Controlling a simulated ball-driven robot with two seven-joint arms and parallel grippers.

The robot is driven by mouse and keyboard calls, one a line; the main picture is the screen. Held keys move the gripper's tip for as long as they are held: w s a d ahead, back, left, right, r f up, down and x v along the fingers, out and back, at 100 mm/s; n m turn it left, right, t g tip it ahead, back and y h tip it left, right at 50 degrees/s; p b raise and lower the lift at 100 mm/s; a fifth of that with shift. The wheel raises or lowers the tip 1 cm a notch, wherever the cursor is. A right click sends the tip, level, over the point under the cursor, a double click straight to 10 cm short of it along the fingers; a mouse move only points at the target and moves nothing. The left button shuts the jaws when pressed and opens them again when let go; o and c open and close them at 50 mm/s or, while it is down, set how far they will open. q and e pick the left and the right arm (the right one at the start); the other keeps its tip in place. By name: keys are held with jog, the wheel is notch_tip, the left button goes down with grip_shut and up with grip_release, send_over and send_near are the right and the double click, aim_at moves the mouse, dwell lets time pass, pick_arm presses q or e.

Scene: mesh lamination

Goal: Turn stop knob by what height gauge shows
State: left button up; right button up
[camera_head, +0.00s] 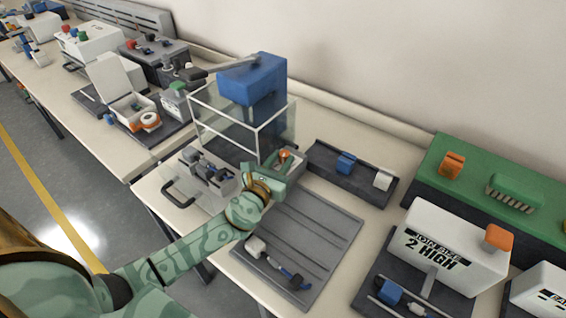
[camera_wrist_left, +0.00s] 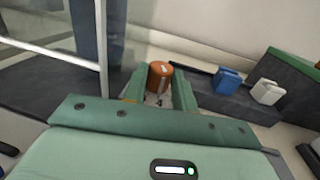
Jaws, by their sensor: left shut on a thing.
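An orange knob (camera_head: 285,155) stands on a grey block beside the glass-sided press with a blue head (camera_head: 252,80). My left gripper (camera_head: 281,166) reaches it from the front and is shut on it. In the left wrist view the orange knob (camera_wrist_left: 160,76) shows between the two green fingers (camera_wrist_left: 159,92). A white box (camera_head: 450,248) at the right carries black lettering that reads "2 HIGH" on its lower line. I cannot tell whether it is the height gauge. My right gripper is in neither view.
A grooved dark mat (camera_head: 315,225) lies in front, with a small blue and white tool (camera_head: 275,262) on it. A dark rail with a blue block (camera_head: 346,162) and a white block is behind. A green case (camera_head: 500,180) stands at right.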

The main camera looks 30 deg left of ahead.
pick_arm(q)
jog(key=shift+m+h, duration=0.3)
jog(key=shift+h, duration=0.2)
jog(key=o, duration=1)
jog(key=shift+c, duration=0.2)
